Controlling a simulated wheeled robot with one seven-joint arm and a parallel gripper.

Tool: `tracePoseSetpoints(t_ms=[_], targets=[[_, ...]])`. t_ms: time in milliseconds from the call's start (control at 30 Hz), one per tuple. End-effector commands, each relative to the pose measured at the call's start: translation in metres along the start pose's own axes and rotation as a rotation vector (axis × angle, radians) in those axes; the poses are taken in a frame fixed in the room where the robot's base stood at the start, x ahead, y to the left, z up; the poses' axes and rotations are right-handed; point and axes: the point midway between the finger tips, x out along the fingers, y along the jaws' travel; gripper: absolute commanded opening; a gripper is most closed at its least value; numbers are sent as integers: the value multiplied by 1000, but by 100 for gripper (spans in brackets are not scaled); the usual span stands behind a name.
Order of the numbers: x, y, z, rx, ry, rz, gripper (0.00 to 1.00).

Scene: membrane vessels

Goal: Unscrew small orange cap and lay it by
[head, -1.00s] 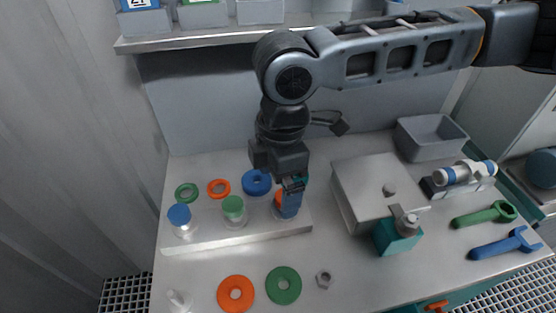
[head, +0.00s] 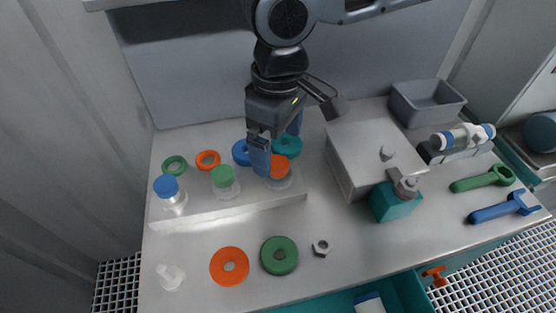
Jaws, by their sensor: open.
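The small orange cap (head: 279,167) sits on a clear vessel (head: 280,182) at the right end of the raised white strip. My gripper (head: 277,145) is just above and behind it in the head view, with its blue fingers spread apart. One finger (head: 260,157) is at the left of the orange cap and partly overlaps it in the picture; the other (head: 295,122) is farther back. I cannot tell whether a finger touches the cap. Nothing shows between the fingers.
A green-capped vessel (head: 224,181) and a blue-capped vessel (head: 169,192) stand to the left. Rings in several colours lie behind, including a teal ring (head: 288,146). A grey box (head: 367,157) stands right.

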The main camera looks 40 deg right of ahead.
Motion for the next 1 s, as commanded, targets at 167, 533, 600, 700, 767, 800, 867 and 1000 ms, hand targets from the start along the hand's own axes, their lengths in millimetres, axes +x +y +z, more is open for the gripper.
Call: tracePoseSetpoints(t_ms=[167, 533, 600, 700, 767, 800, 867, 1000], targets=[[4, 0, 0, 218, 1, 3, 100], [4, 1, 0, 665, 3, 3, 100], [4, 1, 0, 741, 2, 4, 100], [5, 1, 0, 839, 2, 2, 100], [12, 0, 0, 831, -1, -3, 100], [16, -1, 0, 829, -1, -3, 100], [21, -1, 0, 829, -1, -3, 100], [32, -1, 0, 827, -1, -3, 100]])
